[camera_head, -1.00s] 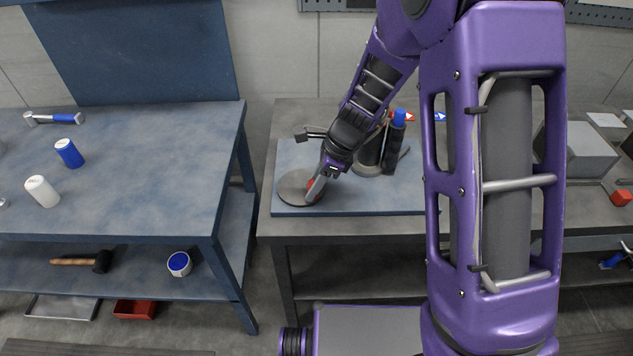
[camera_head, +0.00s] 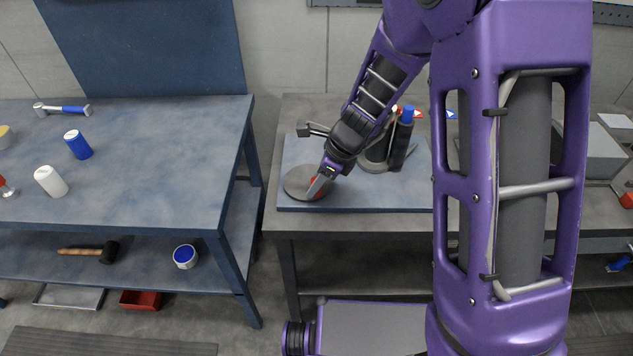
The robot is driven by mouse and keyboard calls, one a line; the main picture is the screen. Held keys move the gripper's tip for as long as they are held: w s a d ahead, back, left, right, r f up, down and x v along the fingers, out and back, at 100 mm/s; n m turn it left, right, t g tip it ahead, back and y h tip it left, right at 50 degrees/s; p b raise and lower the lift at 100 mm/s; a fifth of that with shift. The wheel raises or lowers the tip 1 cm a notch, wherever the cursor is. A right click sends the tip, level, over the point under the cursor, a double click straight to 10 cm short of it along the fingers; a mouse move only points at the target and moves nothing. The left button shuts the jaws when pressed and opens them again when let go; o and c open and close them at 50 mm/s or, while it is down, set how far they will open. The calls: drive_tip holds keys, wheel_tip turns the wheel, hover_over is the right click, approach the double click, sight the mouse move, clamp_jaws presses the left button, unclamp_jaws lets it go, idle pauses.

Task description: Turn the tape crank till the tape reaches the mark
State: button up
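A round grey disc (camera_head: 297,183), which looks like the tape crank's wheel, lies at the left front of a blue board (camera_head: 300,207) on the grey bench. My gripper (camera_head: 314,191) points down at the disc's right side, at a small red part (camera_head: 319,181) there. The fingers are small and partly overlap the red part, so I cannot tell whether they are closed on it. A dark round drum (camera_head: 376,158) stands on the board behind my wrist, partly hidden. The tape and its mark cannot be made out clearly.
A blue-and-black upright bottle-like object (camera_head: 403,140) stands right of the drum. A dark block on a bent rod (camera_head: 304,129) is behind the disc. A blue bench (camera_head: 140,190) with cans stands left, across a gap. My arm hides the right part.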

drive_tip(key=o, duration=0.5)
drive_tip(key=shift+c, duration=0.2)
drive_tip(key=v, duration=1.7)
drive_tip(key=shift+d, duration=0.15)
drive_tip(key=shift+r, duration=0.15)
